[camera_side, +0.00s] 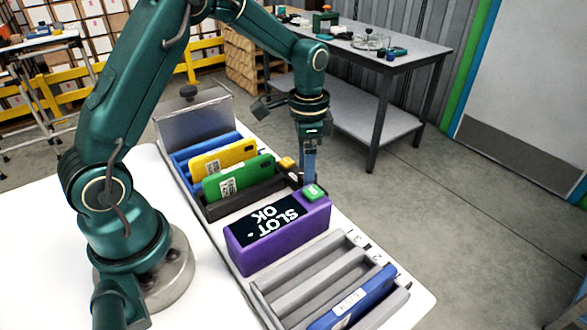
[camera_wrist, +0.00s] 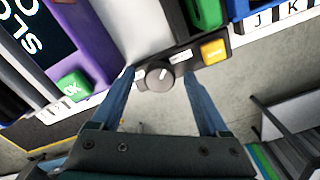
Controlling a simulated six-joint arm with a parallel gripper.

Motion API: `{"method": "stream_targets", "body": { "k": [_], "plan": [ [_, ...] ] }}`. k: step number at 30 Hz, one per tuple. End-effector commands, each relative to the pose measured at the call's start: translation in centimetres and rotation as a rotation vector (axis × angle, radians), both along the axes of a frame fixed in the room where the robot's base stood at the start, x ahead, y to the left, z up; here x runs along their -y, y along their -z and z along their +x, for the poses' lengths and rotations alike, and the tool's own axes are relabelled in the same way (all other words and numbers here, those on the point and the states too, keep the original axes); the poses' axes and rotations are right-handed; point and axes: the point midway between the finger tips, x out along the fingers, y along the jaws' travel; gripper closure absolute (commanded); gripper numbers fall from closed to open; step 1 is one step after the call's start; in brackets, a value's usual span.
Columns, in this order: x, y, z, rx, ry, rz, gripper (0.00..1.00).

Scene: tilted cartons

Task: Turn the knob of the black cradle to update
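The black cradle (camera_side: 250,199) stands between the blue rack and the purple box, with a green phone (camera_side: 240,177) upright in it. Its dark grey round knob (camera_wrist: 158,77) is on the end face in the wrist view, with a short white pointer mark towards the upper right. Small white labels (camera_wrist: 181,55) flank the knob; their text is too small to read. My gripper (camera_wrist: 160,73) is open, its two blue fingers on either side of the knob with gaps visible. In the side view my gripper (camera_side: 309,182) points down and largely hides the knob.
A yellow button (camera_wrist: 213,51) sits right beside the knob. The purple box (camera_side: 275,238) reads "SLOT OK" and has a green OK button (camera_side: 314,192) close to my fingers. A grey rack (camera_side: 300,285) holds a blue phone (camera_side: 352,300). A yellow phone (camera_side: 224,156) stands behind the green one.

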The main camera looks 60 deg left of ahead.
Motion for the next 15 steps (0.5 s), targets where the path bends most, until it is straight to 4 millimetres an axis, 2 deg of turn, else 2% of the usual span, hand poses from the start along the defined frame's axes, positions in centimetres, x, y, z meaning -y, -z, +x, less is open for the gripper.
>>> {"method": "stream_targets", "body": {
  "k": [5, 15],
  "plan": [
    [0.0, -0.5, 0.1, 0.003, 0.0, 0.001, 0.22],
    [0.0, -4.7, 0.1, 0.004, 0.0, 0.0, 0.22]
  ]
}}
